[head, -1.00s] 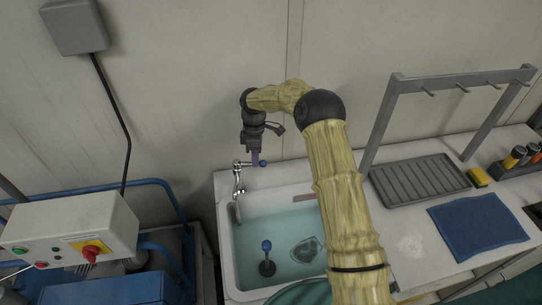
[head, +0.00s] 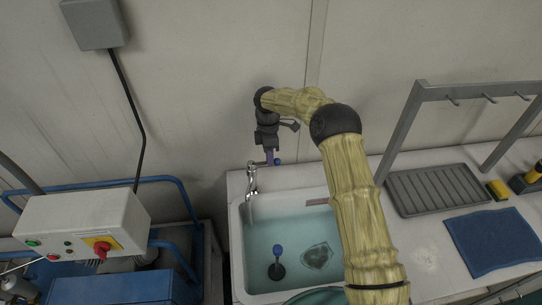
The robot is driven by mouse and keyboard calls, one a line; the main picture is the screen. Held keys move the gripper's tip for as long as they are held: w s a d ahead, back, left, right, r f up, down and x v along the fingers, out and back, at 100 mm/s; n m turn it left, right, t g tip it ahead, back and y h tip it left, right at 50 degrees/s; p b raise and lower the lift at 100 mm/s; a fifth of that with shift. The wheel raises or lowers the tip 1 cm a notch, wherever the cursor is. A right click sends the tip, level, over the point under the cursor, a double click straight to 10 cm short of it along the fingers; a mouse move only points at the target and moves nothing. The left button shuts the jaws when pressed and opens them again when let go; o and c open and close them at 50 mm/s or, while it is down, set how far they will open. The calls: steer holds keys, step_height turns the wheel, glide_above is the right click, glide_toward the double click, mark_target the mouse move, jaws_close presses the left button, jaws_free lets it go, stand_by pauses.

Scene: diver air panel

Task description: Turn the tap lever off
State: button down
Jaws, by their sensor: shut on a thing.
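The chrome tap (head: 251,181) stands at the back left of the sink (head: 237,250). A thin stream appears to fall from its spout into the water. Its lever has a blue knob (head: 277,161) at the end and points right. My gripper (head: 270,156) reaches down from above and is shut at the lever, just left of the knob. The fingertips are small here and partly hide the lever, so the exact contact is hard to see.
The sink holds water, a blue-knobbed plug (head: 277,250) and a clear object (head: 317,256). A grey rack frame (head: 401,128), a ribbed drain tray (head: 437,189) and a blue cloth (head: 492,241) are right. A control box (head: 82,224) with a red switch is left.

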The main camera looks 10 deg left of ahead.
steer(key=shift+w+a+r, duration=0.1)
steer(key=shift+a+r, duration=0.05)
steer(key=shift+r, duration=0.1)
steer(key=c, duration=1.4)
jaws_free()
steer(key=shift+c, duration=0.2)
steer(key=shift+f, duration=0.15)
step_height(320, 180, up, 12)
steer(key=w+b, duration=0.2)
steer(key=shift+a+b, duration=0.3)
